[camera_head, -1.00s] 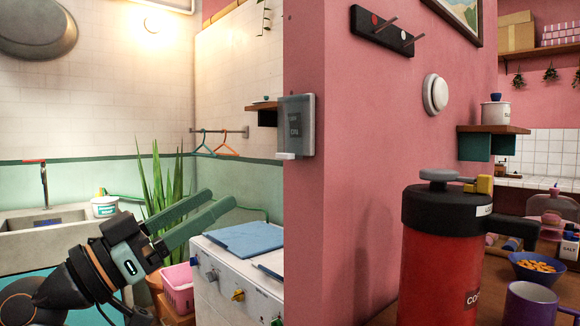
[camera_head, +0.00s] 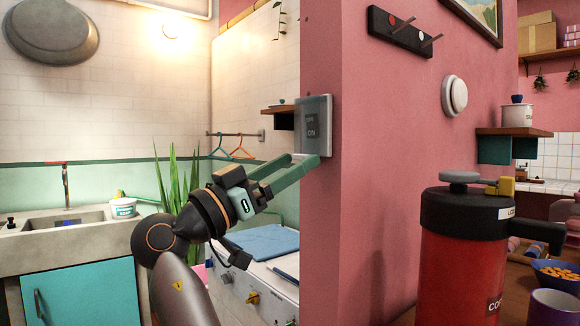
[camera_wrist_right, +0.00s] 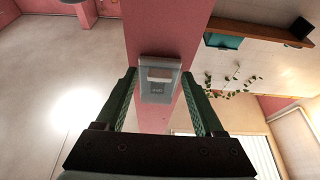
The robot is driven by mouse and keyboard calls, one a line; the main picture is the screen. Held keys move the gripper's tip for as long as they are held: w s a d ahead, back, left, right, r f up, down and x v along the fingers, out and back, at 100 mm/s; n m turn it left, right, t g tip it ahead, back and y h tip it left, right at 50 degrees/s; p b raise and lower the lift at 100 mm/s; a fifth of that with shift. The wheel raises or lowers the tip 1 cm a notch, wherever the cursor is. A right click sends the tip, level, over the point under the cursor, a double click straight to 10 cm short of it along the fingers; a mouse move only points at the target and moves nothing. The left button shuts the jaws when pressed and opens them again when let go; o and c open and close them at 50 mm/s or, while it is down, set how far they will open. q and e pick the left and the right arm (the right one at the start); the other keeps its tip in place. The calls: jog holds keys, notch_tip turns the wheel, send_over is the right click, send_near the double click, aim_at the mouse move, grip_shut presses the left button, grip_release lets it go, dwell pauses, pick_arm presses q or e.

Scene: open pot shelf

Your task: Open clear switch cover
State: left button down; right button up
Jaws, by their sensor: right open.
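The clear switch cover (camera_head: 326,126) is a greyish see-through box on the edge of the pink wall, with a dark switch marked ON showing through it. The cover looks closed. My right gripper (camera_head: 301,160) is open, its two green fingers pointing at the cover's lower edge; one fingertip overlaps the bottom of the cover in the picture. Whether it touches cannot be told. In the right wrist view the cover (camera_wrist_right: 158,82) sits ahead, between the open fingers (camera_wrist_right: 160,85) and a little beyond their tips. My left gripper is not in view.
A red canister (camera_head: 462,255) with a black lid stands at the right front. A white control-panel unit (camera_head: 262,288) with a blue cloth lies below my right gripper. A round white wall knob (camera_head: 454,96) and a peg rack (camera_head: 402,30) are on the pink wall.

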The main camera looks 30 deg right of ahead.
grip_shut()
dwell(0.7)
dwell(0.8)
